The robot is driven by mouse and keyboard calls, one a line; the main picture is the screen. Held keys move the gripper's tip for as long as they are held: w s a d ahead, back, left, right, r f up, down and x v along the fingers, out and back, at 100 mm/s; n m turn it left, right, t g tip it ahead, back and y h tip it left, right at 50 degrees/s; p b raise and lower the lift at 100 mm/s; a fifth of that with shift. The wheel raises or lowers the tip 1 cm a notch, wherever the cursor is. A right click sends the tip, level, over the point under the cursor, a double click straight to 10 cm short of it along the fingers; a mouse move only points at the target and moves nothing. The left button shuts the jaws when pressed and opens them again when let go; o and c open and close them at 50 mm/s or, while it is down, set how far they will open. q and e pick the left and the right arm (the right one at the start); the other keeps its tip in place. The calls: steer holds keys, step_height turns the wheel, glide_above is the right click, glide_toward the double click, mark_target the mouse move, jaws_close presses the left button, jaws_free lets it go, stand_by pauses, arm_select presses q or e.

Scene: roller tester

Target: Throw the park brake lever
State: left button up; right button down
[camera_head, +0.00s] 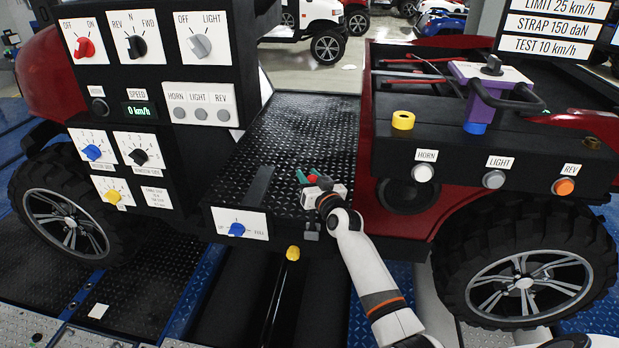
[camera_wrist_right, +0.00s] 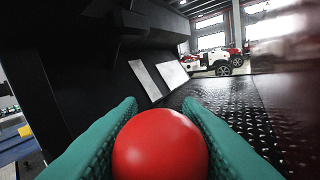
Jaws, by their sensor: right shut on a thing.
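My right gripper (camera_head: 308,178) is over the front of the dark tread-plate floor of the vehicle, with its arm coming up from the lower right. In the right wrist view its teal fingers (camera_wrist_right: 160,125) are shut on a round red knob (camera_wrist_right: 160,146), one finger on each side. The knob looks like the park brake lever's end; the stem below it is hidden. In the head view the fingers and hand cover most of the knob. My left gripper is not in view.
A white plate with a blue rotary knob (camera_head: 236,229) sits left of the hand, and a yellow knob (camera_head: 292,253) is below it. The switch panel (camera_head: 158,120) rises at the left. The button console (camera_head: 455,160) stands at the right. The tread-plate floor (camera_head: 300,125) behind is clear.

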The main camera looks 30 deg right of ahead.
steer(key=s+d+m+t+b, duration=0.1)
steer(key=s+d+m+b, duration=0.1)
steer(key=s+d+b, duration=0.2)
steer(key=shift+d+f+m+t+b, duration=0.4)
steer(key=shift+d+b, duration=0.35)
steer(key=shift+b, duration=0.5)
steer(key=c, duration=1)
jaws_free()
steer(key=shift+s, duration=0.1)
steer(key=shift+c, duration=0.2)
steer(key=shift+s+f, duration=0.1)
steer(key=s+f+b, duration=0.1)
steer(key=s, duration=1)
steer(key=shift+s+a+f, duration=0.3)
steer(key=shift+s+a, duration=0.05)
